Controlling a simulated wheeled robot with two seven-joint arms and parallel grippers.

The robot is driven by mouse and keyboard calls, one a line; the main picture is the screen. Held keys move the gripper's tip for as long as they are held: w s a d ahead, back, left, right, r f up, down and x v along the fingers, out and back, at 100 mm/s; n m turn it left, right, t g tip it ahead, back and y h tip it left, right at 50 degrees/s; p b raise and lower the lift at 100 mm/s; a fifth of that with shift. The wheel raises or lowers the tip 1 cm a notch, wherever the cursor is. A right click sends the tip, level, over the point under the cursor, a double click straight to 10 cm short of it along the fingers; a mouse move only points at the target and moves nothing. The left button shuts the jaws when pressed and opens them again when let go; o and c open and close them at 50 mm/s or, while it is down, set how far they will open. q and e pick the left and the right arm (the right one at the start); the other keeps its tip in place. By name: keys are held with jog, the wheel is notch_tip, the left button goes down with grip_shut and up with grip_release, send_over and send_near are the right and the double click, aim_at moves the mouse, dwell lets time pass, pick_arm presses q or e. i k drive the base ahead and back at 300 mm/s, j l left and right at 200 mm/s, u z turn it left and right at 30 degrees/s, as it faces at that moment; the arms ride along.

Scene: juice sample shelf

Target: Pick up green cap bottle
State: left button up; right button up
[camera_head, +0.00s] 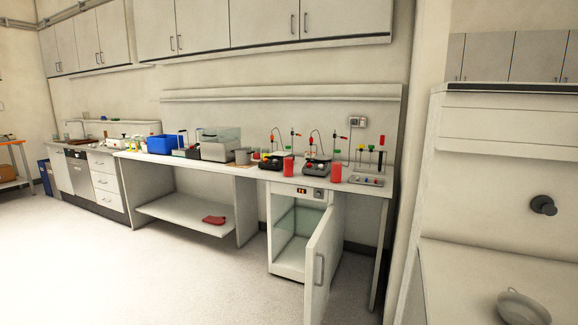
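Two red bottles stand upright on the long white lab bench (262,174) across the room. The left red bottle (288,166) is beside a dark-based device, and its small cap looks greenish. The right red bottle (336,173) is near the bench's right end, and its cap also looks greenish. Both caps are too small to tell their colour surely. Neither of my grippers is in view, and nothing in view touches the bottles.
An under-bench cabinet has its door (320,262) swung open into the floor space. Stirrer-like devices (316,168), a tray (365,180) and a blue box (161,144) crowd the bench. A side counter (480,270) holds a bowl (522,306). The floor (150,270) at left is clear.

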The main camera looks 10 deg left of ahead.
aim_at(288, 155)
jog(key=i+j+z, duration=0.15)
jog(key=z, duration=0.25)
jog(key=i+j+z, duration=0.15)
jog(key=z, duration=0.2)
jog(key=i+j+z, duration=0.15)
jog(key=j+z, duration=0.25)
jog(key=l, duration=0.1)
